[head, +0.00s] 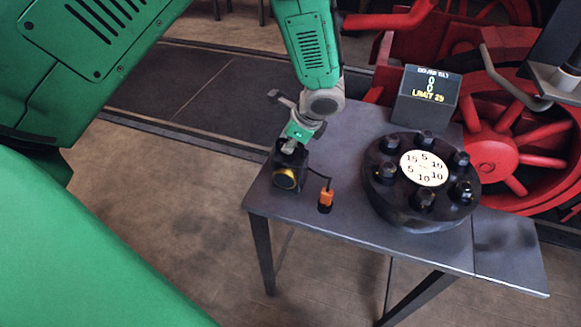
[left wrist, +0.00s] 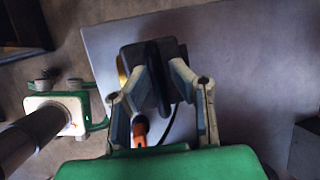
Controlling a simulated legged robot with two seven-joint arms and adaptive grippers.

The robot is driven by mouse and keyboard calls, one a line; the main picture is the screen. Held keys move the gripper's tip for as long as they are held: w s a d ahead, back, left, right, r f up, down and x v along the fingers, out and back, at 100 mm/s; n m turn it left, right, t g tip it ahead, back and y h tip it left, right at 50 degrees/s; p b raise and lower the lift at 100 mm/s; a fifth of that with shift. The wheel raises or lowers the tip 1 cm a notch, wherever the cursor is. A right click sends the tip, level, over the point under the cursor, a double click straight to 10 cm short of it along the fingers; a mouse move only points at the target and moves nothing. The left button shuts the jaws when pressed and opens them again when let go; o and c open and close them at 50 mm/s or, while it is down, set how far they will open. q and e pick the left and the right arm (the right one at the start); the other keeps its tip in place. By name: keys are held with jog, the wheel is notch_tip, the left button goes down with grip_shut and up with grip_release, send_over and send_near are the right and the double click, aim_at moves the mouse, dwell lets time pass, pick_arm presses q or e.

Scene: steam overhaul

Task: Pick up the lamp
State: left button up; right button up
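The lamp (head: 287,172) is a small black box with a round yellow lens and a dark handle on top. It stands upright at the table's left edge. In the left wrist view the lamp (left wrist: 155,62) lies straight ahead, with its handle between my fingers. My left gripper (head: 291,147) is at the top of the lamp, pointing down; it also shows in the left wrist view (left wrist: 160,78). Its fingers are apart, one on each side of the handle, and whether they touch it is unclear.
Red wheels (head: 500,140) stand behind. Floor left of the table is clear.

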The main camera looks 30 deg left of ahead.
pick_arm(q)
jog(key=shift+w+d, duration=0.1)
grip_shut()
jog(key=shift+r, duration=0.1)
notch_tip(320, 180, up, 10)
jog(key=shift+f, duration=0.1)
dwell(0.8)
